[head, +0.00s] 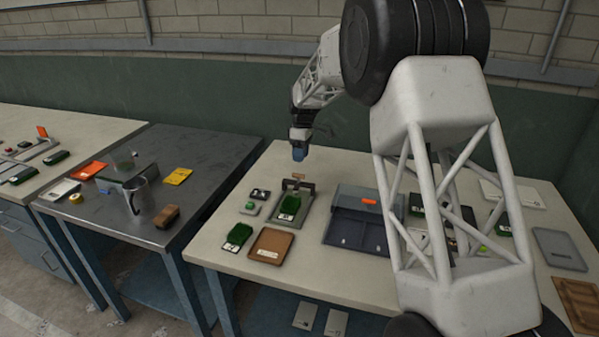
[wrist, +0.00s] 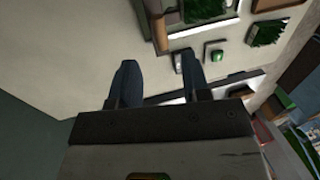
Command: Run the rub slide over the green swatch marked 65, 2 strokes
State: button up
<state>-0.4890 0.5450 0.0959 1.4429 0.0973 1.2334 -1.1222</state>
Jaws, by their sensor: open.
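My gripper (head: 301,152) hangs in the air behind and above the light table. In the wrist view its two blue fingers (wrist: 160,82) are apart with nothing between them. A grey slide rig (head: 303,226) stands on the table below, with an upright frame and bar (head: 298,184) at its back, likely the rub slide. A green swatch (head: 289,205) with a white label lies in the rig. Another green swatch (head: 239,235) lies at the table's front left. The wrist view shows a green swatch (wrist: 268,33) too. The label numbers are too small to read.
A brown tray (head: 269,249) lies in front of the rig, and a blue-grey bin (head: 352,222) stands right of it. Small boxes (head: 260,194) lie to its left. My arm hides part of the table's right side.

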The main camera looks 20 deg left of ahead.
aim_at(298, 183)
jog(key=shift+s+f, duration=0.2)
jog(key=shift+f, duration=0.85)
jog(key=shift+s+f, duration=0.2)
jog(key=shift+f, duration=0.85)
jog(key=shift+s+f, duration=0.2)
jog(key=shift+f, duration=0.85)
grip_shut()
